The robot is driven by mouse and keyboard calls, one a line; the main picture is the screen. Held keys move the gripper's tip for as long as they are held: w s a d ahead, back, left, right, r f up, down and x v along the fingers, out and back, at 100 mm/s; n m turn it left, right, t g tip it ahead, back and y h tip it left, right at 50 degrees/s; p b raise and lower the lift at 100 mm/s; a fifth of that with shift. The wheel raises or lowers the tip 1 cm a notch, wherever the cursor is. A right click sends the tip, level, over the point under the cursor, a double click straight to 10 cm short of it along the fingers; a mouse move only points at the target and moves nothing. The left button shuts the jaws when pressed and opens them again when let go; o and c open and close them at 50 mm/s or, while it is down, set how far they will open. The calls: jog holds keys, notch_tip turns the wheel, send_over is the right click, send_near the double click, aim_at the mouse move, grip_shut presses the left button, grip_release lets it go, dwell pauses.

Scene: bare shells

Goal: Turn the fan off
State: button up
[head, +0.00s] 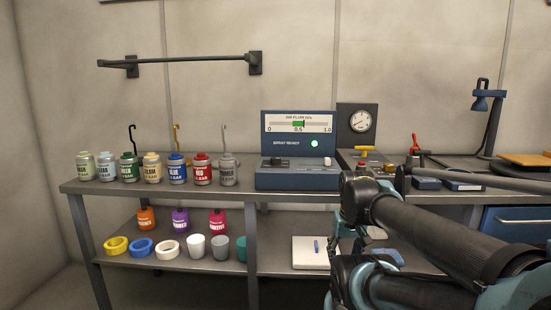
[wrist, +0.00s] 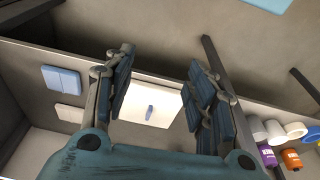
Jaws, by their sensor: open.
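A blue control console (head: 296,180) stands on the workbench, left of my arm in the head view. Its upright panel carries an air flow scale (head: 299,124) with a green marker near 0.5. Below the scale are the words SPRAY READY and a lit pale-green lamp (head: 314,143). A dark knob (head: 278,162) sits on the left of its sloped front and a small white switch (head: 330,161) on the right. I cannot make out a fan itself. My gripper (wrist: 160,78) is open and empty in the wrist view, with the lower shelf behind its fingers.
Several paint cans (head: 153,168) line the bench's left side. A pressure gauge (head: 360,121) stands right of the console. A white pad (head: 308,252) lies on the lower shelf, also in the wrist view (wrist: 148,98). My arm covers part of the bench's right side.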

jog(key=w+a+r+m, duration=0.3)
jog(key=w+r, duration=0.6)
jog(key=r, duration=0.5)
notch_tip(320, 180, up, 25)
jog(key=m+g, duration=0.2)
jog(key=m, duration=0.6)
send_over(275, 158)
jog(key=f, duration=1.7)
jog(key=shift+w+d+f, duration=0.1)
jog(key=shift+w+f, duration=0.1)
jog(key=shift+w, duration=0.05)
jog(key=c, duration=1.1)
